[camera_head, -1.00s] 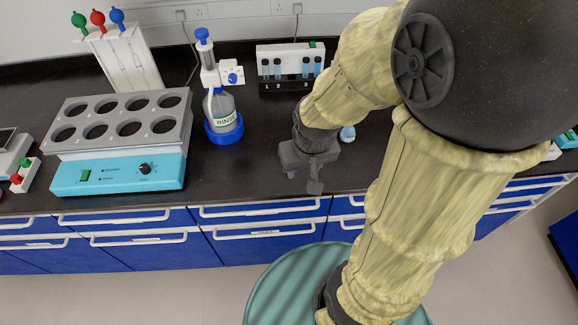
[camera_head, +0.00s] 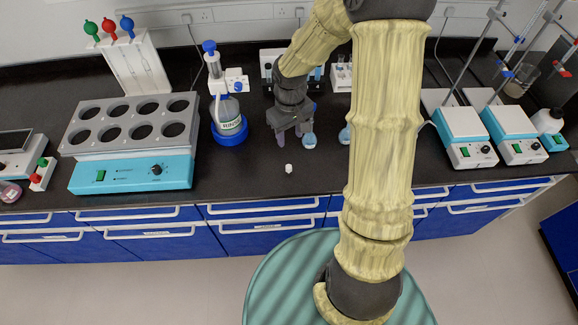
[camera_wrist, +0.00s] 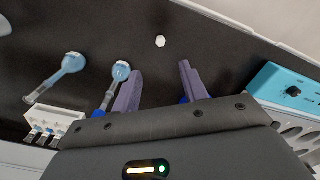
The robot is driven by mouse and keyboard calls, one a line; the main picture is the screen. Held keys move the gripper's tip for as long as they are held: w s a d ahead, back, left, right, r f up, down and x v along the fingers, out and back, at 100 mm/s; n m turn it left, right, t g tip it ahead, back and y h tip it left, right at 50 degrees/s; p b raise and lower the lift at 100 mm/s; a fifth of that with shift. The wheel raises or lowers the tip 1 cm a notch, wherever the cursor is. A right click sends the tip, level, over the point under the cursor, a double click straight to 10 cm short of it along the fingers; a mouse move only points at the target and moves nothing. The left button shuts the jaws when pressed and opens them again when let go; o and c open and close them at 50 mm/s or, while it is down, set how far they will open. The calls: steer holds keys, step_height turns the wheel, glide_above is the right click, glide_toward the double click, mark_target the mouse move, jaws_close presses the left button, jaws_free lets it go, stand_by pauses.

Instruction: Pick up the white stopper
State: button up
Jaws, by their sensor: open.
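The white stopper (camera_head: 289,168) is a small white piece lying on the black bench near its front edge. In the wrist view it shows as a small white shape (camera_wrist: 160,41) beyond the fingertips, roughly in line with the gap between them. My gripper (camera_head: 290,139) hangs over the bench, behind the stopper in the head view. Its two purple-grey fingers (camera_wrist: 160,74) are apart with nothing held between them. Nothing covers the stopper in either view.
Two small flasks with blue liquid, one (camera_head: 309,141) beside my gripper and one (camera_head: 345,135) farther right, stand close by. The bench around the stopper is clear.

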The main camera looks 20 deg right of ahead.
steer(key=p, duration=0.1)
glide_toward(290, 167)
step_height(290, 167, down, 5)
steer(key=shift+s+f, duration=0.15)
steer(key=shift+f, duration=0.05)
steer(key=shift+f, duration=0.1)
stand_by(0.4)
steer(key=shift+f+p, duration=0.95)
steer(key=shift+f, duration=1.6)
steer(key=shift+c, duration=0.2)
jaws_close()
